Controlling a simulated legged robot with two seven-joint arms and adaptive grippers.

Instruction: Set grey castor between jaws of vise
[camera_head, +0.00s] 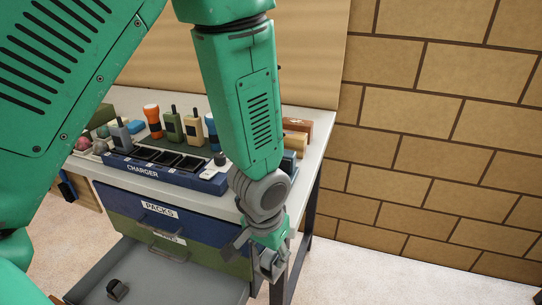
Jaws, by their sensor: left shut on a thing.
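My left gripper (266,256) hangs low in front of the bench's right front corner, to the right of the open drawer. Its jaws are shut on a small grey thing, mostly hidden by the fingers; I cannot tell for sure that it is the grey castor. A small dark object (117,289) lies in the open bottom drawer (205,288). I cannot make out the vise; a blue-grey object (289,162) at the bench's right end is partly covered by my arm. My right gripper is not in view.
The bench (313,145) carries a blue charger (150,170) with dark slots, several handheld radios (173,125), an orange torch (153,118) and wooden blocks (299,127). Closed drawers (110,203) sit below. The floor right of the bench is clear, before a block wall (420,130).

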